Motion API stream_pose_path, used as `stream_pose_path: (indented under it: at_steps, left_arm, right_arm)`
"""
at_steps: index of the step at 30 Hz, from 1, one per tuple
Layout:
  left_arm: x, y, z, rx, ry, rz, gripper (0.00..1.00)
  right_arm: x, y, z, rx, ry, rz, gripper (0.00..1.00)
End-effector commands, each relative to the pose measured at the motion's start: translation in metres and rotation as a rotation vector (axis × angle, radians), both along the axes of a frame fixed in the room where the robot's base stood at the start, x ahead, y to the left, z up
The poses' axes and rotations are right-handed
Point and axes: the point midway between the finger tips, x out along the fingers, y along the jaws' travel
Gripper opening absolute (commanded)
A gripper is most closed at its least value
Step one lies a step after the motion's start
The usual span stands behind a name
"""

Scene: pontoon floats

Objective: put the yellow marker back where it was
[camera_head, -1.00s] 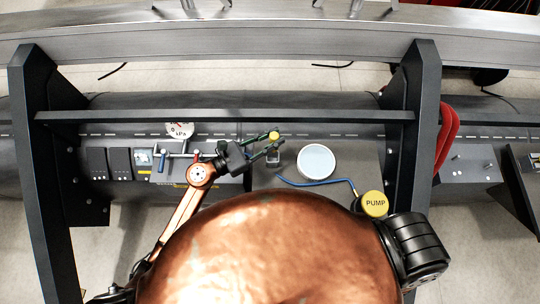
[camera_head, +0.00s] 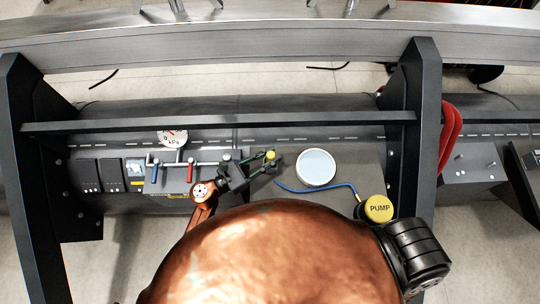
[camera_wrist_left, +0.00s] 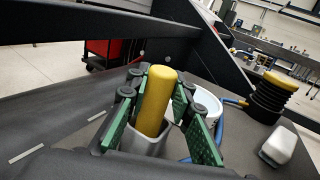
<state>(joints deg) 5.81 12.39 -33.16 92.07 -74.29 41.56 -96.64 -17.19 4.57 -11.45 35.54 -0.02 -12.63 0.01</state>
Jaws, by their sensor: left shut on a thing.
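The yellow marker (camera_wrist_left: 156,100) stands nearly upright between the green-padded fingers of my left gripper (camera_wrist_left: 158,112), which is shut on it. In the left wrist view its lower end is inside or right at the mouth of a grey square holder (camera_wrist_left: 147,143); I cannot tell how deep it sits. In the head view only the yellow top (camera_head: 270,155) shows between the fingertips of my left gripper (camera_head: 268,160). The fingers and arm hide most of the holder there. My right gripper is not in view.
A white round container (camera_head: 316,168) stands just right of the holder. A blue hose (camera_head: 318,188) runs to the yellow-topped pump (camera_head: 379,208). Valves with red and blue handles (camera_head: 170,171) and a gauge (camera_head: 173,138) lie to the left. A dark rail (camera_head: 300,116) crosses behind.

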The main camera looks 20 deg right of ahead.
Motion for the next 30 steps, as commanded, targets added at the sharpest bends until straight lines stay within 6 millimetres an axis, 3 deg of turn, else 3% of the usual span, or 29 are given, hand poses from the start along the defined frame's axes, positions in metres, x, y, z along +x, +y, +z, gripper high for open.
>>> stream_pose_path:
  at_steps: [8,9,16,27,30]
  left_arm:
    - [0.000,0.000,-0.004,0.000,0.000,0.000,0.00]
    - [0.000,0.000,-0.004,0.001,0.000,0.000,0.23]
    - [0.000,0.000,-0.003,0.000,-0.001,0.000,0.38]
    - [0.000,0.000,0.003,0.000,-0.001,0.000,0.38]
    - [-0.003,0.014,-0.001,0.003,0.000,0.001,0.38]
  right_arm:
    - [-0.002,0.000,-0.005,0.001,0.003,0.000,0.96]
    - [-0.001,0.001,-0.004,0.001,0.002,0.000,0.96]
    - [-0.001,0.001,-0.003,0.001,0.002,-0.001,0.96]
    - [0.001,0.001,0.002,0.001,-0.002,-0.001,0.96]
    - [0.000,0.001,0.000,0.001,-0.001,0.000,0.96]
